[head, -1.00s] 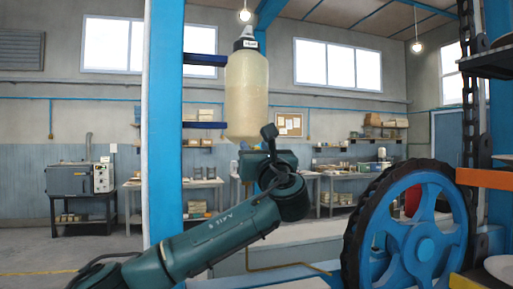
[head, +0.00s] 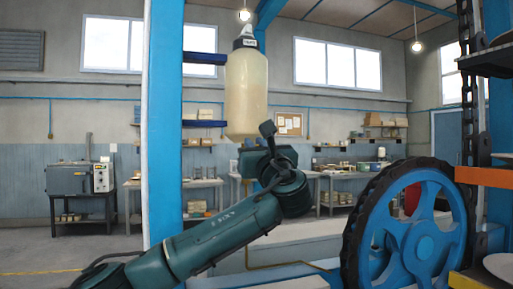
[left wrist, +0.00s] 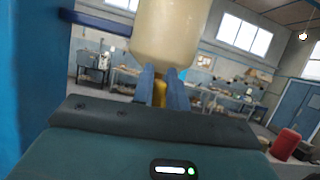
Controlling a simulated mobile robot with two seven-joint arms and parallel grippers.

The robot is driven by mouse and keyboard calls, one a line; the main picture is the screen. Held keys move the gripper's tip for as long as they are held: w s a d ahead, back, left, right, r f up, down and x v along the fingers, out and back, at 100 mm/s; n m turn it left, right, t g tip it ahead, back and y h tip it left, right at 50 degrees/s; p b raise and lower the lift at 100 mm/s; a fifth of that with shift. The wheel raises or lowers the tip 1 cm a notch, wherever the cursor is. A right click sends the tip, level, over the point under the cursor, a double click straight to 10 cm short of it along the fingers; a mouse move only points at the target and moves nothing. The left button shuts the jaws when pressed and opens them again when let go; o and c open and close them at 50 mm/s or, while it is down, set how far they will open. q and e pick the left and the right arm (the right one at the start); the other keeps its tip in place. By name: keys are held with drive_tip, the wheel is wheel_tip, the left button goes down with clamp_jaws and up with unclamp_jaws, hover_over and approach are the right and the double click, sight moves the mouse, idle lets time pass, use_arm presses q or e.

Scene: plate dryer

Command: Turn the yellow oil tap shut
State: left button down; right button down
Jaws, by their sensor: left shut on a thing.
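The yellow oil tap (left wrist: 160,93) shows in the left wrist view, just below the cream-coloured oil bottle (left wrist: 166,35). My left gripper (left wrist: 162,78) is shut on it, one blue finger on each side. The fingers hide much of the tap, so I cannot tell how far it is turned. In the head view the bottle (head: 246,98) hangs upright beside the blue post, and my left wrist hides the tap beneath it. My right gripper is not in view.
A blue post (head: 163,120) stands left of the bottle, with two dark blue brackets (head: 205,58) reaching towards it. A large blue wheel (head: 420,235) with a dark rim stands at the right. Workbenches line the far wall. A red drum (left wrist: 286,143) shows in the left wrist view.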

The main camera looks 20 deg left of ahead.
use_arm(q)
drive_tip(key=shift+f+n+g+y+b, duration=0.35)
drive_tip(key=shift+f+n+g, duration=0.25)
drive_tip(key=shift+n, duration=0.3)
drive_tip(key=shift+a+n+g+y+b, duration=0.15)
drive_tip(key=shift+n+g+y+b, duration=0.25)
drive_tip(key=shift+n, duration=0.8)
drive_tip(key=n+g+y, duration=0.1)
drive_tip(key=n, duration=0.1)
drive_tip(key=shift+s+a+n+b, duration=0.1)
drive_tip(key=shift+a+n+b, duration=0.05)
drive_tip(key=shift+n+b, duration=0.15)
drive_tip(key=n+g, duration=0.2)
drive_tip(key=n, duration=0.3)
drive_tip(key=n+g+p, duration=0.1)
drive_tip(key=n, duration=0.3)
drive_tip(key=a+f+n+g+p, duration=0.1)
drive_tip(key=n+g, duration=0.1)
drive_tip(key=n, duration=0.3)
drive_tip(key=shift+s+n+g+h, duration=0.25)
drive_tip(key=shift+s+n+g, duration=0.05)
drive_tip(key=shift+s, duration=0.1)
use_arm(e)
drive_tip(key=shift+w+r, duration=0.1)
use_arm(q)
drive_tip(key=shift+r, duration=0.1)
